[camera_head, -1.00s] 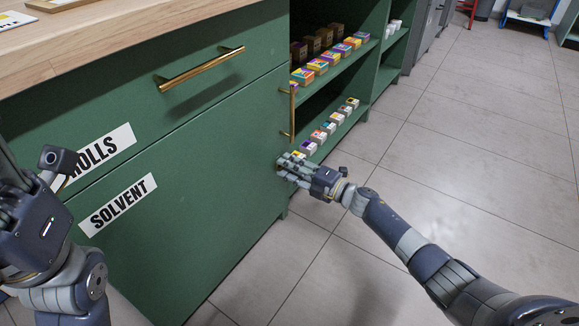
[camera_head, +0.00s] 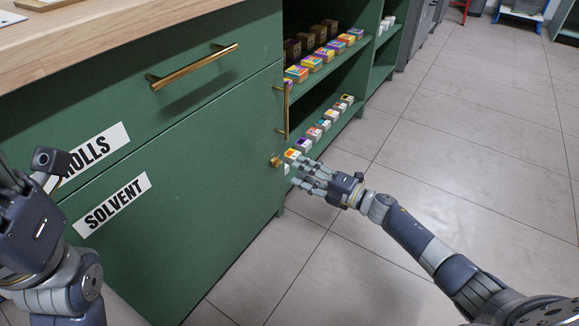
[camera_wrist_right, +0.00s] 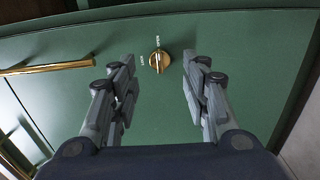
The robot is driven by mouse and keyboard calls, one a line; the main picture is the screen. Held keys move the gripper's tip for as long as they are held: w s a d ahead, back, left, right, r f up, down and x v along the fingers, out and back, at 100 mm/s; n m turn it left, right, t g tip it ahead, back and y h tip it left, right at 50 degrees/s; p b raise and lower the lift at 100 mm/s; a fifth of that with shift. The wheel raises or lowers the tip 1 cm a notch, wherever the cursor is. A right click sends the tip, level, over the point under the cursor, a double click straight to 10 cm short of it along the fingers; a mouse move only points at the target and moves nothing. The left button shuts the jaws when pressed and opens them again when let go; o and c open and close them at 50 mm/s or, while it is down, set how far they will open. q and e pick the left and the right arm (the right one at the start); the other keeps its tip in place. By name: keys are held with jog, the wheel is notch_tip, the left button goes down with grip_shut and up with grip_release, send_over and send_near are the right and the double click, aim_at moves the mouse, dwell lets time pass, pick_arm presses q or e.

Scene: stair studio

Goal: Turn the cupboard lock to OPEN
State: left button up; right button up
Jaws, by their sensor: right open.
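The cupboard lock is a round brass knob (camera_head: 275,161) on the green cupboard door (camera_head: 185,210), near its right edge and below the vertical brass handle. In the right wrist view the knob (camera_wrist_right: 159,61) has a raised grip bar running roughly up and down. Small white markings sit to its left and at its upper right, too small to read surely. My right gripper (camera_head: 303,173) is open and empty, just right of the knob and apart from it. In the wrist view its fingers (camera_wrist_right: 159,75) stand either side of the knob. My left gripper (camera_head: 48,168) is at the left edge.
A drawer with a brass handle (camera_head: 195,67) is above the door, beneath a wooden worktop (camera_head: 110,35). A vertical brass handle (camera_head: 287,110) is close above the knob. Open shelves (camera_head: 340,75) hold several small boxes. The tiled floor (camera_head: 450,150) at right is clear.

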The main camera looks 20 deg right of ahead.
jog(key=v, duration=0.5)
jog(key=shift+s+d, duration=0.2)
jog(key=shift+s, duration=0.05)
jog(key=shift+s, duration=0.1)
